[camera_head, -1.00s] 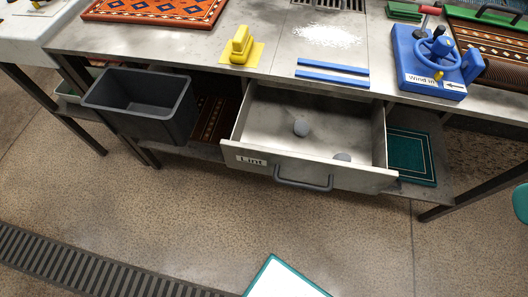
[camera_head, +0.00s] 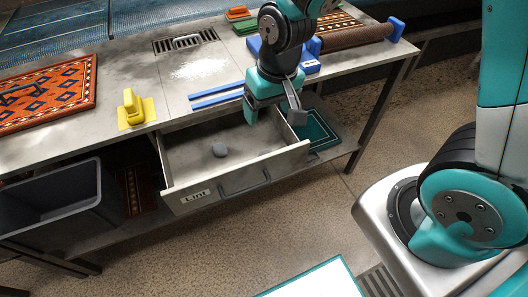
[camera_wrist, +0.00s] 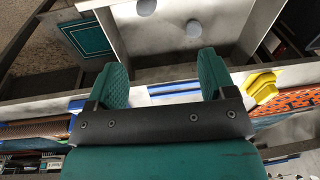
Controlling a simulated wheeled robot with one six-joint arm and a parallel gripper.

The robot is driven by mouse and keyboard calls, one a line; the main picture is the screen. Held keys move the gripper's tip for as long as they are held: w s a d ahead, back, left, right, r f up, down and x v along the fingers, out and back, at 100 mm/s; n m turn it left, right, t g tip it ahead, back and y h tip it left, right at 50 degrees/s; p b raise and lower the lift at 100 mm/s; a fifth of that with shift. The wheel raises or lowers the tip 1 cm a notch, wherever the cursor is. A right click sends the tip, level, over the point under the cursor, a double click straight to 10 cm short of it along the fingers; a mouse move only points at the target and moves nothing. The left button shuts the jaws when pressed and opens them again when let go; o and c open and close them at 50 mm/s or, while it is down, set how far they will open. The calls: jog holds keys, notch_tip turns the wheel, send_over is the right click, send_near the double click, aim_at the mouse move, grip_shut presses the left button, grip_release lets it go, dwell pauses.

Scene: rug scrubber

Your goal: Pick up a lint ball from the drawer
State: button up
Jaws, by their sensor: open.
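The drawer (camera_head: 280,163), labelled Lint, is pulled out from under the metal table. One grey lint ball (camera_head: 220,150) lies on its floor, left of the middle. The wrist view shows two grey lint balls in the drawer, one (camera_wrist: 194,27) nearer my gripper and one (camera_wrist: 147,7) at the top edge. In the head view the second ball does not show. My gripper (camera_head: 273,113) hangs over the drawer's right rear part, to the right of the visible ball. Its teal fingers are wide apart in the wrist view (camera_wrist: 164,80), with nothing held between them.
Above the drawer, the tabletop carries blue strips (camera_head: 217,95), a yellow brush (camera_head: 134,108), white powder (camera_head: 198,68) and a patterned rug (camera_head: 50,95). A dark grey bin (camera_head: 60,200) stands left of the drawer. A green mat (camera_head: 318,132) lies on the shelf to its right.

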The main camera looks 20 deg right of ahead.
jog(key=shift+m+h, duration=0.5)
jog(key=w+f, duration=0.1)
jog(key=f, duration=0.4)
jog(key=w+d+f, duration=0.1)
jog(key=f, duration=0.4)
jog(key=w+f+p, duration=0.1)
jog(key=f, duration=0.4)
jog(key=shift+w+d, duration=0.15)
jog(key=shift+d, duration=0.2)
jog(key=shift+w+a+f+p, duration=0.1)
jog(key=shift+f+p, duration=0.1)
jog(key=shift+f, duration=0.8)
jog(key=shift+w+a+f+p, duration=0.15)
jog(key=shift+f+p, duration=0.05)
jog(key=shift+f, duration=0.8)
jog(key=shift+w+a+f+p, duration=0.1)
jog(key=shift+f+p, duration=0.1)
jog(key=shift+f, duration=0.8)
jog(key=c, duration=1)
